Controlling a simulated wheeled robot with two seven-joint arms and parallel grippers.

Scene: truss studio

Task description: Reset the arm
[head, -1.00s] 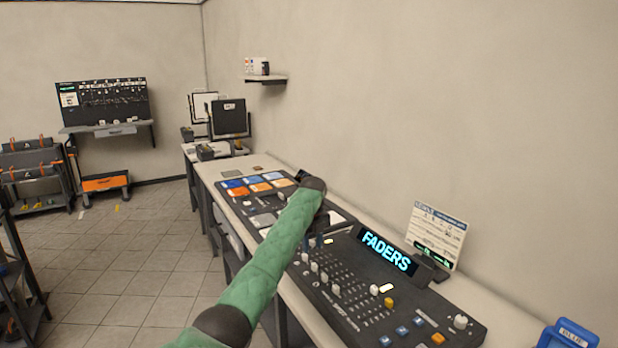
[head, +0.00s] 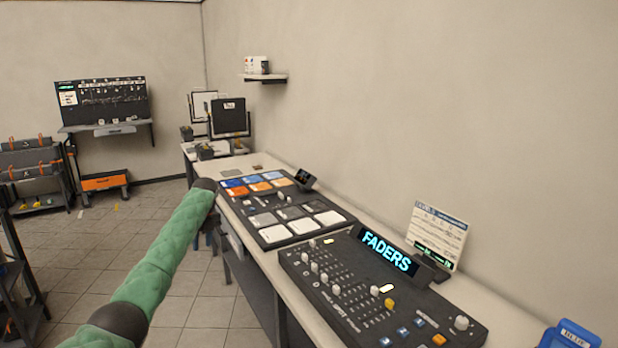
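My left arm, with green padded sleeves (head: 172,243) and dark joints, reaches up from the lower left. Its dark wrist end stands over the floor at the left edge of the long bench. My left gripper (head: 205,241) shows only as small dark parts below the wrist, and the arm hides most of it. I cannot tell whether its fingers are open, and I see nothing held in it. My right gripper is out of view.
The bench (head: 268,268) runs along the wall. It bears a fader console (head: 350,300) with a lit FADERS display (head: 388,252), a pad panel (head: 285,215) and a card (head: 437,235). A blue bin (head: 568,336) is at lower right. Tiled floor (head: 95,250) lies open at left.

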